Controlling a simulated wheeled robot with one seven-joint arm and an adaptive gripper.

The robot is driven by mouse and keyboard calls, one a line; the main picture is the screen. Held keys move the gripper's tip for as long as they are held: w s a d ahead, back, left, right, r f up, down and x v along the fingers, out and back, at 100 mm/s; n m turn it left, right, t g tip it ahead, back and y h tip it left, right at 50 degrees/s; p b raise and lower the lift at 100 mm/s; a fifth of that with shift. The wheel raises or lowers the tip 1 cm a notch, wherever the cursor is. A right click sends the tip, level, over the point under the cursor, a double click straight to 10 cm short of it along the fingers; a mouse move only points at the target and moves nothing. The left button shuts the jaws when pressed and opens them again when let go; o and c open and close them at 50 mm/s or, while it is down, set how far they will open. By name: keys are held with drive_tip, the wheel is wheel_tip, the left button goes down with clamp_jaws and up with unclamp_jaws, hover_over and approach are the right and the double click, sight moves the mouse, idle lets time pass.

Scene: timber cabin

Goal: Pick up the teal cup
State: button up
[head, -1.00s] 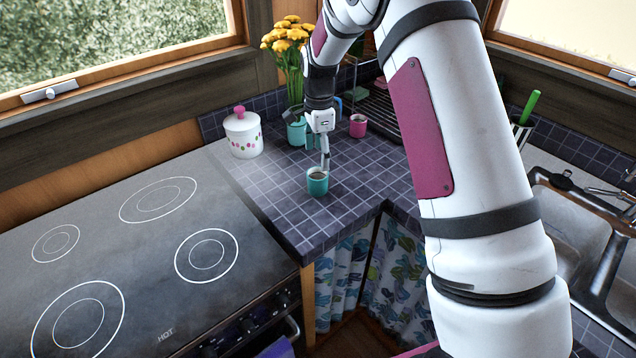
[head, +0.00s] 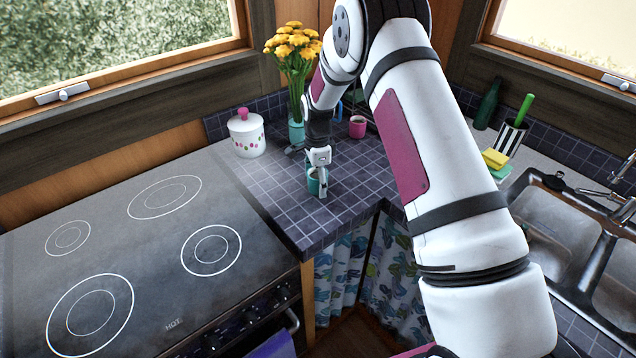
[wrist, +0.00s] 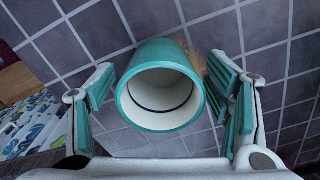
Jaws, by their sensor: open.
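The teal cup (head: 312,184) stands on the dark tiled counter, partly hidden behind my gripper (head: 321,182) in the head view. In the wrist view the teal cup (wrist: 133,112) shows its round rim and pale inside with a dark ring. My gripper (wrist: 164,85) is open, with one teal-padded finger to the left of the cup and the other to the right. Gaps show between the cup and both fingers, and nothing is held.
A white lidded jar (head: 246,136) stands to the left, and a vase of yellow flowers (head: 294,75) is behind. A pink mug (head: 357,127) stands behind to the right. The stove (head: 150,255) is at left, the sink (head: 560,225) at right.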

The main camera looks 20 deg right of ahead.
drive_tip(key=c, duration=1.3)
drive_tip(key=shift+r, duration=0.1)
